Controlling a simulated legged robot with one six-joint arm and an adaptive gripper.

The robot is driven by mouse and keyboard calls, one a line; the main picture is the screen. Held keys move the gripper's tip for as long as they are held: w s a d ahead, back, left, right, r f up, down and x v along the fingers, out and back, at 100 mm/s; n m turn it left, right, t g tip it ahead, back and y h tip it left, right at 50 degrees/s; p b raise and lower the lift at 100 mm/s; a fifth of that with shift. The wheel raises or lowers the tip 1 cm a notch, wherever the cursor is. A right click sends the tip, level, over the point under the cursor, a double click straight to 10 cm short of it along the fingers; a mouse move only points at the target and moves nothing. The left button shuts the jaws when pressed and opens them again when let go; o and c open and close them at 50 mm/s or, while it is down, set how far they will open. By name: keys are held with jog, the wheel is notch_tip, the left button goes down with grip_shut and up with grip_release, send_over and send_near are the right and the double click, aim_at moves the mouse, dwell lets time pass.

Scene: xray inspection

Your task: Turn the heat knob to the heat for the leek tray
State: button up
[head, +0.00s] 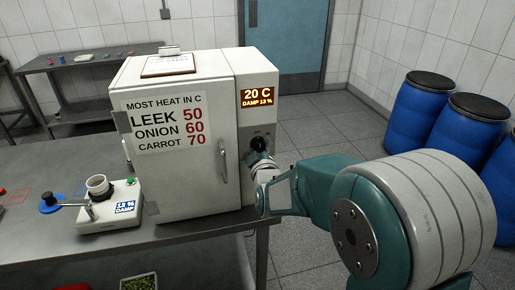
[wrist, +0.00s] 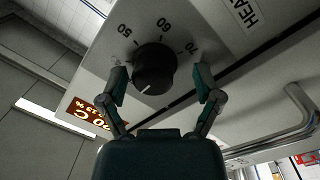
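The black heat knob (wrist: 154,68) is on the cabinet's (head: 185,190) right front panel; it shows small in the head view (head: 258,144). Dial marks 50, 60 and 70 show around it in the wrist view. A white pointer mark on the knob points to the lower left there, away from these numbers. My gripper (wrist: 162,85) is open, with one finger on each side of the knob. The right finger has a clear gap to it; whether the left finger touches is unclear. The display (head: 259,97) reads 20 C, DAMP 13 %. The chart (head: 163,121) gives LEEK 50, ONION 60, CARROT 70.
The cabinet door is shut, with a vertical handle (head: 223,162) left of the knob. A white damp meter (head: 110,212) stands on the steel table (head: 170,240). A tray of green pieces (head: 140,284) shows below the table edge. Blue barrels (head: 465,130) stand at the right.

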jog(key=shift+d, duration=0.2)
jog(key=c, duration=1)
jog(key=shift+o, duration=0.2)
jog(key=shift+d, duration=0.1)
jog(key=shift+f+m, duration=0.1)
jog(key=shift+m, duration=0.3)
jog(key=m, duration=0.3)
jog(key=shift+s+f+m, duration=0.1)
jog(key=shift+m, duration=0.3)
jog(key=m, duration=0.5)
jog(key=shift+g, duration=0.4)
jog(key=m, duration=0.5)
jog(key=shift+y, duration=0.3)
jog(key=m, duration=0.4)
jog(key=shift+g+y, duration=0.3)
